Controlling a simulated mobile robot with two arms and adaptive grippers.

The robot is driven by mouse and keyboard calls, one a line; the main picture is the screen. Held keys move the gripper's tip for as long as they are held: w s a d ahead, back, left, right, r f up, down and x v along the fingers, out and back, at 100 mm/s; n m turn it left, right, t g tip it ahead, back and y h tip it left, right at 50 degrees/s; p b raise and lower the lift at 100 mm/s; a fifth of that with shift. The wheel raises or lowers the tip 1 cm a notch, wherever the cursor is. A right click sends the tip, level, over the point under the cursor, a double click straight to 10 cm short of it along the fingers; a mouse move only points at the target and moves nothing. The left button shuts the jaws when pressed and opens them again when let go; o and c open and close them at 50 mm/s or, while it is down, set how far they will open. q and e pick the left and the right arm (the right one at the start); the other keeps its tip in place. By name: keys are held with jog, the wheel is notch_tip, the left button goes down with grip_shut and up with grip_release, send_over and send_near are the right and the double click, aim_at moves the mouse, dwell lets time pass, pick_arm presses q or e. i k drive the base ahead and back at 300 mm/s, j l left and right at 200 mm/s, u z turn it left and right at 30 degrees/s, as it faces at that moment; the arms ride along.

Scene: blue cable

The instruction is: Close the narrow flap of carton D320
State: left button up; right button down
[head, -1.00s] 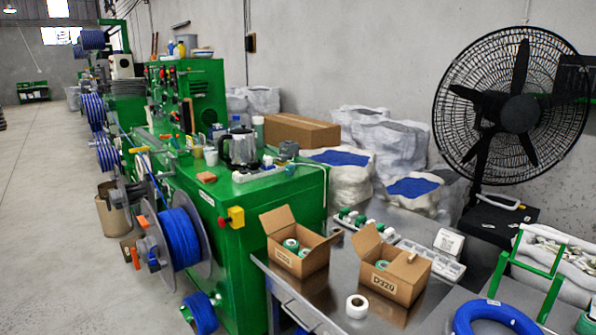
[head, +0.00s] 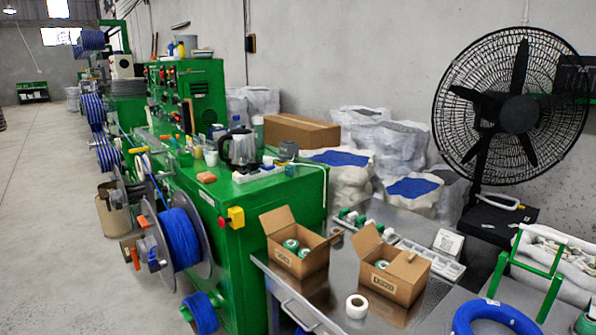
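Carton D320 (head: 384,287) is the right one of two open brown cartons on the steel table. Its front label is blurred now but reads D320 in the earlier picture. A large flap (head: 366,240) stands up at its left end. A smaller flap (head: 411,256) sticks up at its right end. A green-and-white roll (head: 381,265) shows inside; the rest of the inside is partly hidden by the walls. Neither of my grippers is in the head view.
A second open carton (head: 288,262) with green-and-white rolls stands left of D320. A white tape roll (head: 357,306) lies in front of D320. A blue cable coil (head: 494,318) lies at the lower right.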

aim_at(367, 238)
jog(key=j+z, duration=0.15)
jog(key=z, duration=0.75)
jog(key=j+z, duration=0.4)
jog(key=j, duration=0.35)
jog(key=j+z, duration=0.35)
jog(key=j, duration=0.4)
jog(key=k+j+z, duration=0.15)
jog(key=j+z, duration=0.25)
jog(key=j, duration=0.3)
